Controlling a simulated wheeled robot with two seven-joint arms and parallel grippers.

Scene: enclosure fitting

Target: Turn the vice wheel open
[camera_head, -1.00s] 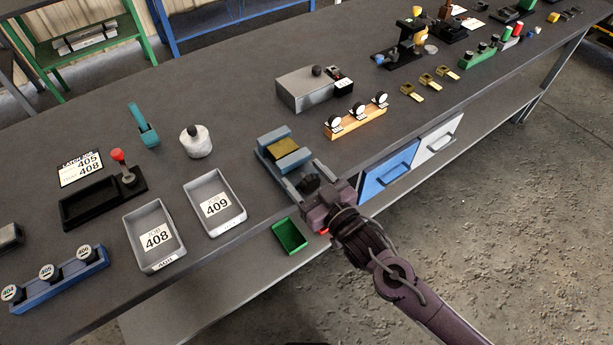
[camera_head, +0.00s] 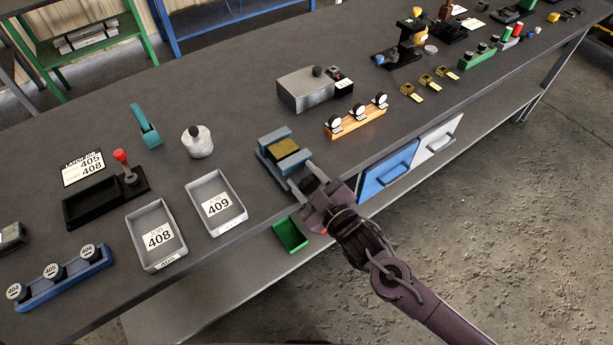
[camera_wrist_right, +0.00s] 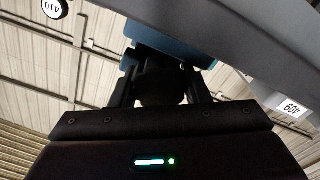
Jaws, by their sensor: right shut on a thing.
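The vice (camera_head: 279,146) is a small blue-grey body with a brass-coloured block between its jaws, at the bench's front edge in the head view. Its dark wheel (camera_head: 310,184) is on the near side, mostly covered by my right gripper (camera_head: 308,188). The right gripper is shut on the wheel, with one finger on each side of it. In the right wrist view the dark wheel (camera_wrist_right: 162,86) shows between the two fingers, with blue vice parts (camera_wrist_right: 172,45) beyond. My left gripper is not in view.
Grey trays marked 408 (camera_head: 143,256) and 409 (camera_head: 240,216) stand left of the vice. A green bin (camera_head: 290,236) is just below the bench edge, near my gripper. An orange rack of white dials (camera_head: 356,124) and blue drawer (camera_head: 385,181) lie to the right.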

